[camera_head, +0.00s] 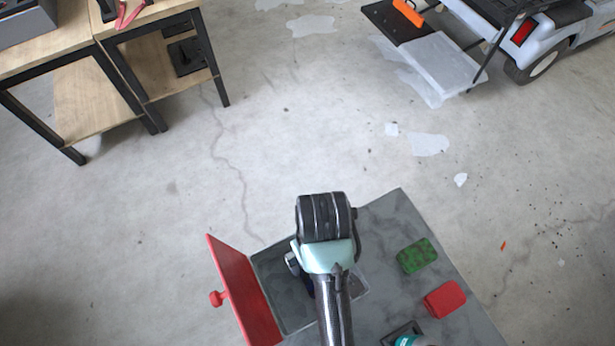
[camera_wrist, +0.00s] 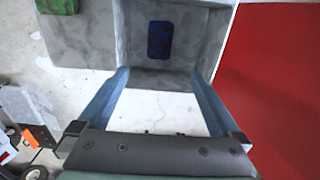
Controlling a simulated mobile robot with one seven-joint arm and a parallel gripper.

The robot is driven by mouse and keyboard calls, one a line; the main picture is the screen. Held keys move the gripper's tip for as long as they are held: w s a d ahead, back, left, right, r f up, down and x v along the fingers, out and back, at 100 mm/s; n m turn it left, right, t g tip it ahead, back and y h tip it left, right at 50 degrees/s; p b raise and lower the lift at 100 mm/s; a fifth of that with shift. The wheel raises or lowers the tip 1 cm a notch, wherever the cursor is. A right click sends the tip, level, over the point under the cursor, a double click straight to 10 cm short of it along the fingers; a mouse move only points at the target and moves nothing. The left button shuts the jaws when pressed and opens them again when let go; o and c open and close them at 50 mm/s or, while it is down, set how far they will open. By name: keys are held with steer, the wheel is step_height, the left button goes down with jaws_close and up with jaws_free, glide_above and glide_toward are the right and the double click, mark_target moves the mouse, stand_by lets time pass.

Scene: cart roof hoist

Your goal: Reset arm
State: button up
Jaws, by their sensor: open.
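My gripper (camera_wrist: 158,77) is open, with its two blue-grey fingers spread apart and nothing between them. In the wrist view the fingertips point toward a grey open compartment (camera_wrist: 113,38). A dark blue block (camera_wrist: 159,41) lies inside that compartment, beyond the fingertips. In the head view my arm reaches over the grey-topped unit, and its wrist hides most of the gripper and part of the compartment. The red door (camera_head: 243,290) of the compartment stands open on the left, with a round red knob; it also fills the right of the wrist view (camera_wrist: 275,80).
A green block (camera_head: 417,256) and a red block (camera_head: 445,299) lie on the grey top (camera_head: 385,215), right of my arm. A black holder with a teal item (camera_head: 405,340) is near the bottom edge. A workbench (camera_head: 60,65) and a cart (camera_head: 545,35) stand farther off, with clear floor between.

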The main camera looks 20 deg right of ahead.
steer(key=shift+r, duration=0.95)
steer(key=w+a+r+t+h+b, duration=0.1)
steer(key=w+r+t+h+b, duration=0.15)
steer(key=w+r+t, duration=1.45)
steer(key=w+a+r+t+b, duration=0.1)
steer(key=w+a+r+t, duration=0.15)
steer(key=r, duration=1.25)
steer(key=w+a+r+t+b, duration=0.1)
steer(key=a+r+t, duration=0.15)
steer(key=r, duration=1.15)
steer(key=s+a+r+t+y, duration=0.1)
steer(key=s+r+t, duration=0.1)
steer(key=s+r, duration=0.2)
steer(key=s+a+r+t+y, duration=0.1)
steer(key=s+a+r+t, duration=0.1)
steer(key=s+r, duration=0.3)
step_height(320, 180, up, 4)
steer(key=shift+s+a+f+t+b, duration=0.25)
steer(key=shift+t+b, duration=0.1)
steer(key=shift+t, duration=0.35)
steer(key=shift+y, duration=0.25)
